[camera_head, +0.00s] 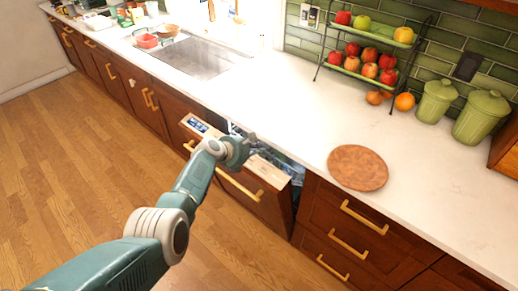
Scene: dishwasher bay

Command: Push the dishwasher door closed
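The dishwasher door (272,207) is a brown wooden panel with a long gold handle (238,186). It stands partly open, its top tilted out from the cabinet row, with a dark gap between its top edge and the counter. A small display (197,125) shows at the left of its pale top edge. My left gripper (246,142) is over the gap at the middle of the door's top edge, close to the counter front. I cannot tell whether it touches the door or whether its fingers are open. My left wrist hides part of the top edge. My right gripper is not in view.
The white counter (285,105) runs above the door, with a round wooden board (357,167), a fruit rack (369,50) and green canisters (480,116). A drawer cabinet (345,235) stands right of the door. The wooden floor (75,165) at left is clear.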

